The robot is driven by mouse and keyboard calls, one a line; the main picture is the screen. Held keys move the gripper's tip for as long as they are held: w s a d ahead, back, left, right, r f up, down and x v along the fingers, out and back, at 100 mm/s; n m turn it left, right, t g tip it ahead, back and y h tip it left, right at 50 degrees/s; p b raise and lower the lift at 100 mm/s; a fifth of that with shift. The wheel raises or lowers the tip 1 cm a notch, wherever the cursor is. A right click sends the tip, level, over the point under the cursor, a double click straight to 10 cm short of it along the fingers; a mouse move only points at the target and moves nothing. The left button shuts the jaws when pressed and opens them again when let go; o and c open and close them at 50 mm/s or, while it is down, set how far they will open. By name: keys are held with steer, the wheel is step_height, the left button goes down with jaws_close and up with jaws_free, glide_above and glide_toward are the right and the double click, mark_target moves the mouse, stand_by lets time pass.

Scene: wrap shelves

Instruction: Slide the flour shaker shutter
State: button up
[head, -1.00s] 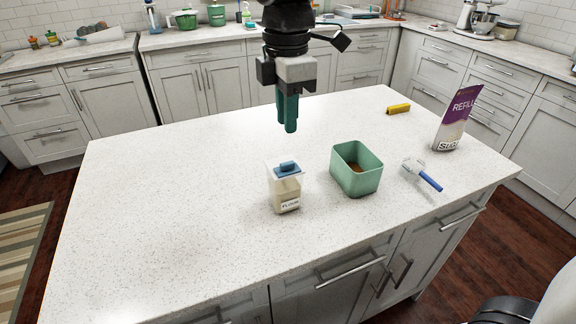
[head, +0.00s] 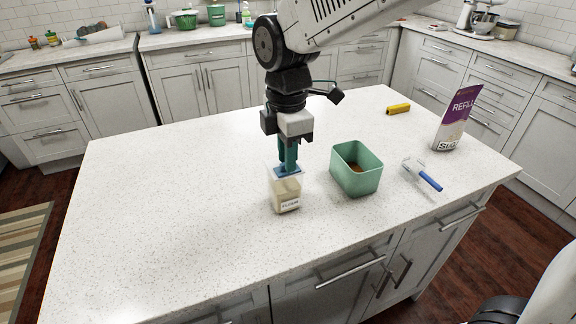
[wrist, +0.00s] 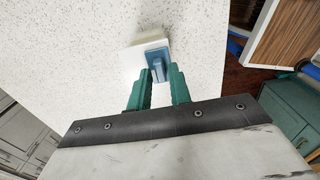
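The flour shaker (head: 285,194) is a clear box with pale flour and a FLOUR label, upright on the white counter. Its blue shutter (head: 276,169) lies at the top; in the wrist view the blue shutter and its raised tab (wrist: 158,70) show beside the white lid (wrist: 135,58). My gripper (head: 288,168) points straight down at the shaker's top. In the wrist view its green fingers (wrist: 160,82) stand apart, one on each side of the tab, with small gaps visible. In the head view the fingers hide most of the tab.
A green open bin (head: 357,182) with brown contents stands just right of the shaker. Further right are a clear scoop with a blue handle (head: 430,181), a purple and white refill bag (head: 456,118) and a yellow object (head: 398,109). The counter's left side is clear.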

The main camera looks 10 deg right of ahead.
steer(key=shift+f, duration=0.4)
steer(key=shift+r, duration=0.25)
stand_by(0.4)
steer(key=c, duration=0.3)
steer(key=shift+w+a, duration=0.25)
steer(key=shift+w, duration=0.6)
steer(key=shift+w+a, duration=0.2)
steer(key=shift+w, duration=0.6)
steer(key=o, duration=0.4)
